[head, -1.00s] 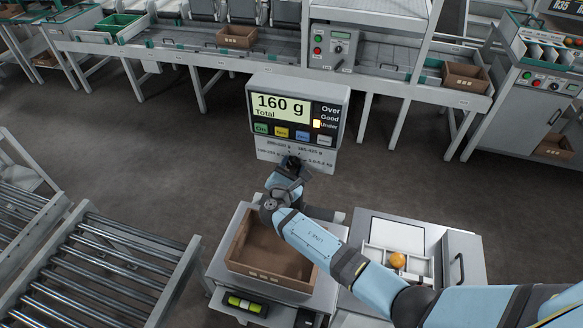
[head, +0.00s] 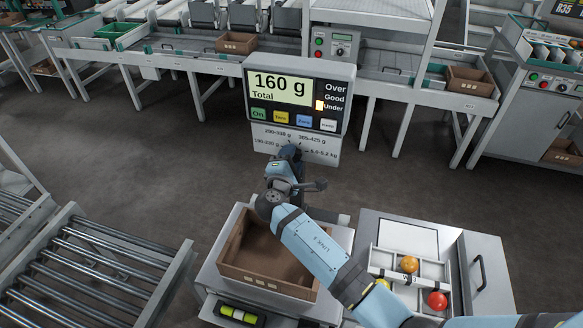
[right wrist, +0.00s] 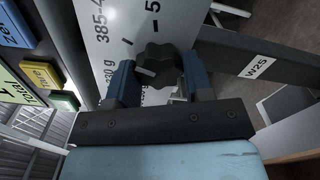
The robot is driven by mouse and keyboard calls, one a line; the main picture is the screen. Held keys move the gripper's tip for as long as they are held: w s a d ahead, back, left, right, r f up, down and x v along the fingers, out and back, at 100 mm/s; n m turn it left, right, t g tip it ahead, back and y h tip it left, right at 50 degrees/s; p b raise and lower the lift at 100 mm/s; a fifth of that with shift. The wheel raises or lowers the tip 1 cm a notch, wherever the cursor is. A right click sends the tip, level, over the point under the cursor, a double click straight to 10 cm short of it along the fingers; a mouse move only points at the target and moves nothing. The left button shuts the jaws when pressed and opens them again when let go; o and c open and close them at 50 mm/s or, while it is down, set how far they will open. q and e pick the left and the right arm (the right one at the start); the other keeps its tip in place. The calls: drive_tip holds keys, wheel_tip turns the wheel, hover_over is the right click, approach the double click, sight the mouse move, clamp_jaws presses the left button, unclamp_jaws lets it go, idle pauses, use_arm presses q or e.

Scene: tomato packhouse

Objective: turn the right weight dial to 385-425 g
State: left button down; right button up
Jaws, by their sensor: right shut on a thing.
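The weight dial (right wrist: 160,58), a dark lobed knob, sits on the pale label plate (head: 325,143) below the scale display. In the right wrist view my right gripper (right wrist: 158,70) has one finger on each side of the knob and is shut on it. In the head view the gripper hides the dial. The plate carries weight ranges around the dial, including 385-425 g at its upper right. A pale mark shows on the knob, but I cannot tell which range it points at. The display (head: 283,85) reads 160 g Total, with the light by Under lit. My left gripper is out of view.
An empty brown crate (head: 231,243) stands on the scale below my right arm. A white divided tray (head: 437,272) with tomatoes is to the right. A roller conveyor (head: 90,265) is at lower left. Open floor lies behind the scale.

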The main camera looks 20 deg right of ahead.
drive_tip(key=shift+d+m+b, duration=0.1)
drive_tip(key=shift+m+b, duration=0.5)
drive_tip(key=shift+b, duration=0.05)
drive_tip(key=shift+w+r, duration=0.1)
drive_tip(key=shift+r, duration=0.1)
drive_tip(key=o, duration=0.9)
drive_tip(key=shift+f, duration=0.15)
